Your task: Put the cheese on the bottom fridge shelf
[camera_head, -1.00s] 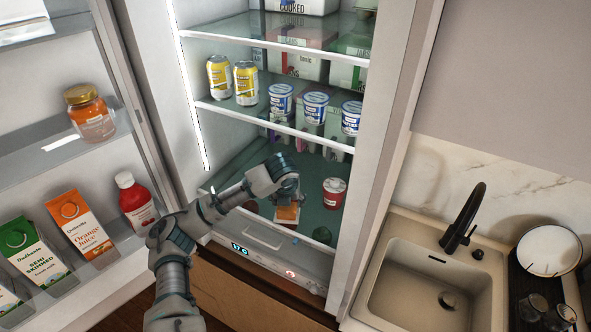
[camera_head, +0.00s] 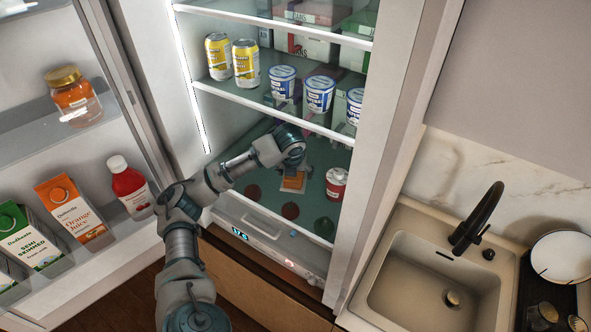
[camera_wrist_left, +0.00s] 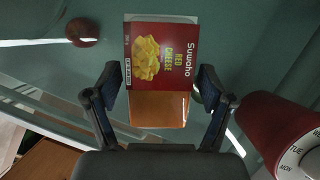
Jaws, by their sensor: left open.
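The cheese is a flat pack with a red label reading "Red Cheese" and an orange end. In the head view the cheese (camera_head: 292,184) is at the bottom glass shelf (camera_head: 268,215) of the open fridge, left of a red cup. My left gripper (camera_head: 298,166) is just above and behind it, partly hiding it. In the left wrist view the cheese (camera_wrist_left: 165,55) lies ahead, its orange end between the spread fingers of my left gripper (camera_wrist_left: 156,76). Gaps show on both sides. Whether its whole underside touches the shelf is unclear. My right gripper is not in view.
The red cup (camera_head: 337,183) stands close right of the cheese; it also shows in the left wrist view (camera_wrist_left: 280,130). Dark round items (camera_head: 290,210) show near the shelf front. Cans (camera_head: 246,63) and blue-white cups (camera_head: 320,93) stand above. The door (camera_head: 130,130) is open left.

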